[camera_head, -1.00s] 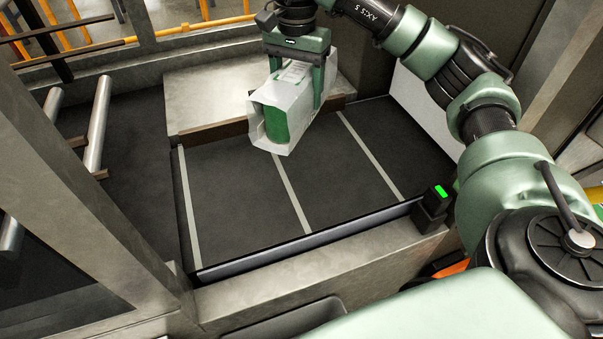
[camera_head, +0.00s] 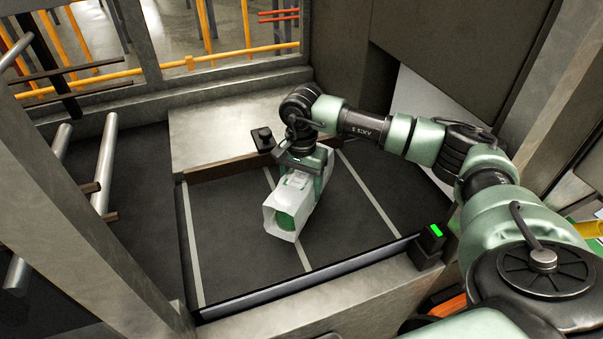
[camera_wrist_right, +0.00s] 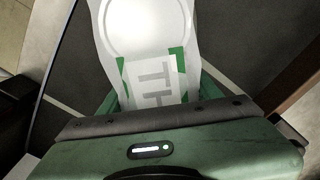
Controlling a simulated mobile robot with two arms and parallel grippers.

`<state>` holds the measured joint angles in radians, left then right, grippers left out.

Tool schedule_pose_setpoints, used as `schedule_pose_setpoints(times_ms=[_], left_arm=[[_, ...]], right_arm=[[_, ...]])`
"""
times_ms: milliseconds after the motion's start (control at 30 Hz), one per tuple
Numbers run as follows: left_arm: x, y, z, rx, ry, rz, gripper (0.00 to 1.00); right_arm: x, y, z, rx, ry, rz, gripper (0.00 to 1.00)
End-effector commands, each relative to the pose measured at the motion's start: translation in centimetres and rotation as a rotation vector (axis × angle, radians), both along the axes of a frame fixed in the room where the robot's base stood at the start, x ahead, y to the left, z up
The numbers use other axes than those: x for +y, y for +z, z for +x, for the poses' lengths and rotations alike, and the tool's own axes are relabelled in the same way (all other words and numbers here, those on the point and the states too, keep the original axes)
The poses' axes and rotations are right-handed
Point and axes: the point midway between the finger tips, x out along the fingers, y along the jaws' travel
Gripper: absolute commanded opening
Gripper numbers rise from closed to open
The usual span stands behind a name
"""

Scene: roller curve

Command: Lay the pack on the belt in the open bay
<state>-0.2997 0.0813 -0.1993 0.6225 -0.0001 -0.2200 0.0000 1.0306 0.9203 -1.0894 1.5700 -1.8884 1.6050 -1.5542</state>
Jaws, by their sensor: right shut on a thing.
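The pack (camera_head: 285,207) is a white bag-like package with a green end facing me; its white top with green print also shows in the right wrist view (camera_wrist_right: 148,35). My right gripper (camera_head: 307,172) is shut on the pack from above, one finger on each side. It holds the pack low over the black belt (camera_head: 228,235), across the middle pale stripe. I cannot tell whether the pack touches the belt. Pale stripes divide the belt surface, and no other pack lies on it. My left gripper is not in view.
A metal rail (camera_head: 300,284) runs along the belt's near edge, with a black box with a green light (camera_head: 431,240) at its right end. A pale metal plate (camera_head: 208,135) lies behind the belt. Metal rollers (camera_head: 103,165) stand at left.

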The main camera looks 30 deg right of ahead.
Motion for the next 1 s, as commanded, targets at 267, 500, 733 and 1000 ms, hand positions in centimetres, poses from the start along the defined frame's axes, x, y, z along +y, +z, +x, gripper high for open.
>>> schedule_pose_setpoints(times_ms=[267, 500, 733, 1000], left_arm=[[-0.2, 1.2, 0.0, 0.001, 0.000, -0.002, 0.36], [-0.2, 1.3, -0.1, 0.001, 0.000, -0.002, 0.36], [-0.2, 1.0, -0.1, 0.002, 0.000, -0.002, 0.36], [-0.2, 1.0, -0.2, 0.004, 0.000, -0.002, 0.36]], right_arm=[[0.1, -3.0, 0.0, -0.001, -0.001, 0.003, 0.00], [0.0, -4.1, 0.1, -0.004, 0.001, 0.001, 0.00], [0.0, -4.3, 0.1, -0.004, 0.000, 0.001, 0.00], [0.0, -4.5, -0.1, 0.001, 0.000, -0.001, 0.85]])
